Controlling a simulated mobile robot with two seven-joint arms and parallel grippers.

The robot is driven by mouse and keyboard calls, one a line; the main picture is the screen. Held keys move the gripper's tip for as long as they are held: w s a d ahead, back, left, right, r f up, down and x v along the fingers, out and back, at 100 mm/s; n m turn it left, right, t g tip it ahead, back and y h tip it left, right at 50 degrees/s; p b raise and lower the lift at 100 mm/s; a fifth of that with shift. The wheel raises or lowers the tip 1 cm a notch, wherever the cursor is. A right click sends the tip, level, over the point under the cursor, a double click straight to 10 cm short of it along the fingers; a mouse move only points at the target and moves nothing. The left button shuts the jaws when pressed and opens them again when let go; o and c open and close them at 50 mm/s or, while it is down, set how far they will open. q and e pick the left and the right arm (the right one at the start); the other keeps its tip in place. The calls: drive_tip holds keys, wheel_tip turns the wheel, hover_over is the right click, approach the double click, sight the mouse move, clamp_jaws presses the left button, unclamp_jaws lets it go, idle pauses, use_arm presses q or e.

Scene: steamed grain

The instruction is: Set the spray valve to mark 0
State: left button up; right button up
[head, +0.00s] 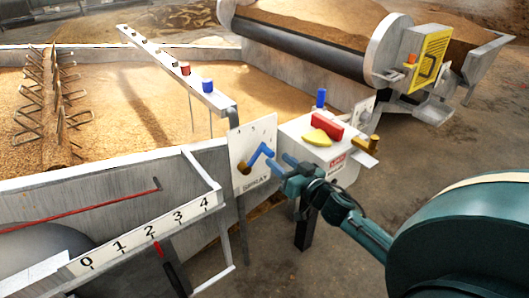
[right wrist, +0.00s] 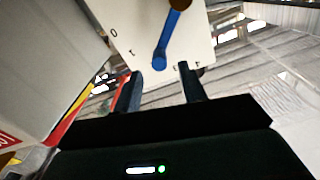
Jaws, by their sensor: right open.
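The spray valve is a white upright plate (head: 244,139) marked SPRAY at its lower edge, with a bent blue lever (head: 261,151) on its face. In the right wrist view the blue lever (right wrist: 170,38) runs from a brown pivot down to a rounded end. Small marks ring the plate (right wrist: 142,22); a 0 and a 1 seem to lie left of the lever. I cannot read which mark it points at. My right gripper (head: 279,163) is open in front of the plate. In the wrist view its fingertips (right wrist: 160,71) lie either side of the lever's end, with no clear contact.
A white box (head: 308,152) with a red block (head: 327,128) and a yellow piece (head: 322,137) stands right of the plate. A rail (head: 174,66) with coloured knobs crosses the grain bed behind. A 0-to-4 scale (head: 150,232) is at front left.

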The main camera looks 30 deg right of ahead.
sight(263, 147)
drive_tip(key=w, duration=0.3)
drive_tip(key=w+b, duration=0.1)
drive_tip(key=w, duration=0.2)
drive_tip(key=shift+w+a, duration=0.2)
drive_tip(key=shift+w, duration=0.2)
use_arm(q)
drive_tip(key=shift+w+d+r+t, duration=0.15)
drive_tip(key=shift+d+t, duration=0.1)
drive_tip(key=shift+t, duration=0.25)
use_arm(e)
drive_tip(key=shift+w, duration=0.4)
use_arm(q)
drive_tip(key=shift+h, duration=0.4)
